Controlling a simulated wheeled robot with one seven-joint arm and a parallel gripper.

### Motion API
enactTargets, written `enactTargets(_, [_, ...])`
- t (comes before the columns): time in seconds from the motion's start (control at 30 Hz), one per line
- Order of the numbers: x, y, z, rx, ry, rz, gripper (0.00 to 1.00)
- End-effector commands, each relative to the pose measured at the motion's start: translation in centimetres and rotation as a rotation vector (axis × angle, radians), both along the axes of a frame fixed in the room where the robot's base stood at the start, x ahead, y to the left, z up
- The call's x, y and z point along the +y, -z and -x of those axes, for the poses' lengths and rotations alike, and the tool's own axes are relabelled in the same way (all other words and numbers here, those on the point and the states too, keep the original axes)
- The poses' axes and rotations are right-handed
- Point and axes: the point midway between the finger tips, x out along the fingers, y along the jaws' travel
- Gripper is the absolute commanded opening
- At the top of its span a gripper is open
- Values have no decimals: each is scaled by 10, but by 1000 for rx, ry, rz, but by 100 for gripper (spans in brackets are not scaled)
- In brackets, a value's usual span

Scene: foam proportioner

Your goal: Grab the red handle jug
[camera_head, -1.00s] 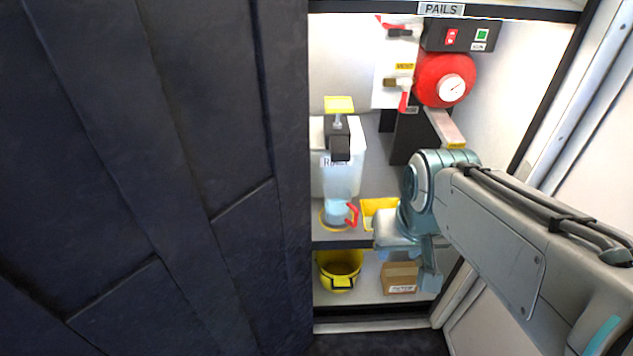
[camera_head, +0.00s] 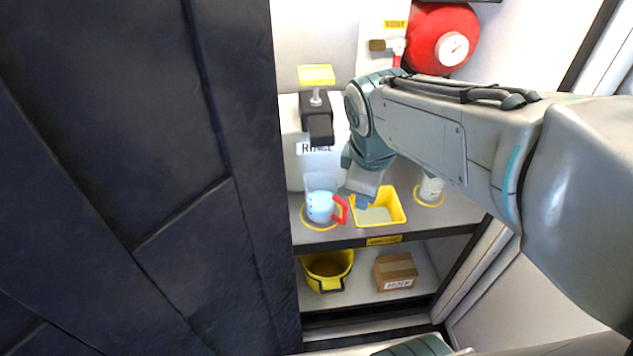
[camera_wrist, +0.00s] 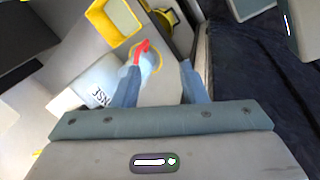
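The jug (camera_head: 320,204) is clear with light-blue contents and a red handle (camera_head: 339,210) on its right side. It stands upright on the upper shelf inside a yellow ring, below the rinse tank's tap. My gripper (camera_head: 362,201) is just right of the handle in the head view, partly hidden by my arm. In the wrist view, my gripper (camera_wrist: 158,80) has its two blue fingers spread wide and empty. The red handle (camera_wrist: 141,50) shows beyond and between the fingertips, with the jug body (camera_wrist: 150,62) partly visible; I see no contact.
A yellow tray (camera_head: 394,207) stands right of the jug. A white container (camera_head: 431,190) sits in another ring further right. The rinse tank (camera_head: 292,165) and its black tap (camera_head: 318,120) are behind and above. A yellow bucket (camera_head: 326,270) and a cardboard box (camera_head: 396,271) are on the lower shelf.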

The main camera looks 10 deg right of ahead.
Motion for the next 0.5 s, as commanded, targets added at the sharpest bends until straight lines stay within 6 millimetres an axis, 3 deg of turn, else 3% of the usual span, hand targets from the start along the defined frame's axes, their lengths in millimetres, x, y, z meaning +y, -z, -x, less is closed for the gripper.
enactTargets(0.03, [2, 28, -10, 13, -126, 45, 39])
enactTargets(0.1, [5, 43, -21, 31, -308, 112, 39])
enactTargets(0.3, [15, 84, -55, 96, -813, 303, 39])
enactTargets(0.5, [25, 109, -80, 159, -1179, 447, 39])
